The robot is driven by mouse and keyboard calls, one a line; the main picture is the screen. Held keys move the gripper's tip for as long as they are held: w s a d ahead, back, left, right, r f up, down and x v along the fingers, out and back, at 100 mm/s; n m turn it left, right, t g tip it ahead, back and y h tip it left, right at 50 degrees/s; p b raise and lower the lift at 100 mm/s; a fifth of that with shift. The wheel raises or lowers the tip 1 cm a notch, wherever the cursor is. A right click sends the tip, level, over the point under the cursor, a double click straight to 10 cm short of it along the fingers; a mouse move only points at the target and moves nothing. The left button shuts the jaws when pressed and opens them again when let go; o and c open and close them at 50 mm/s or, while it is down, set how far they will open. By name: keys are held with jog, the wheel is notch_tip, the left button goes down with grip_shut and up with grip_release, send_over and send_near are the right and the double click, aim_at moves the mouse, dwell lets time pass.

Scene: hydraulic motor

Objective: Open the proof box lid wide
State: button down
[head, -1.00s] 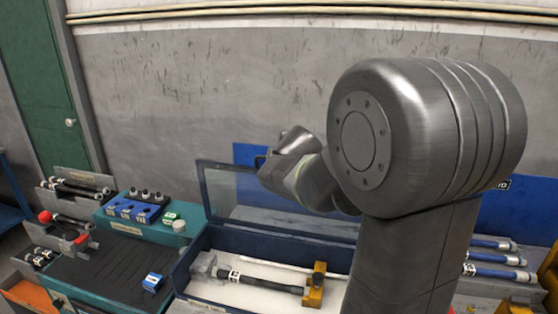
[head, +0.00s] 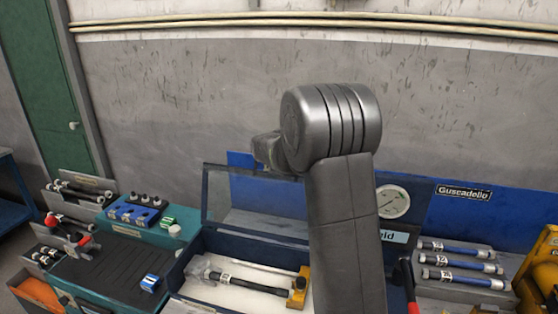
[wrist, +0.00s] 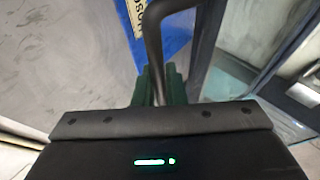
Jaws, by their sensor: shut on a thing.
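The proof box (head: 188,262) is a dark blue case with a white inside. Its clear-paned lid (head: 255,196) stands raised along the back edge, roughly upright. A dark hose with metal ends (head: 245,285) lies in the box beside a yellow block (head: 299,290). In the wrist view, my gripper (wrist: 160,85) has its green fingers shut on the dark bar handle (wrist: 153,40), next to the lid's frame (wrist: 207,45). In the head view my arm hides the gripper and the lid's right part.
A teal bench unit (head: 120,240) with a blue block stands left of the box. A round gauge (head: 392,202) and a tray of blue hoses (head: 462,270) are at the right. The grey wall (head: 200,90) rises close behind.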

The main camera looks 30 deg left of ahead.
jog(key=shift+w+a+f+g, duration=0.1)
jog(key=shift+w+g, duration=0.05)
jog(key=shift+w, duration=0.3)
jog(key=shift+w+a+g, duration=0.1)
jog(key=shift+w+g, duration=0.05)
jog(key=shift+w, duration=0.25)
jog(key=c, duration=1.5)
grip_release()
jog(key=shift+f, duration=0.1)
jog(key=shift+s, duration=0.1)
jog(key=b+v, duration=0.3)
jog(key=v, duration=1)
jog(key=shift+d+r, duration=0.15)
jog(key=shift+r, duration=0.25)
jog(key=shift+f, duration=0.1)
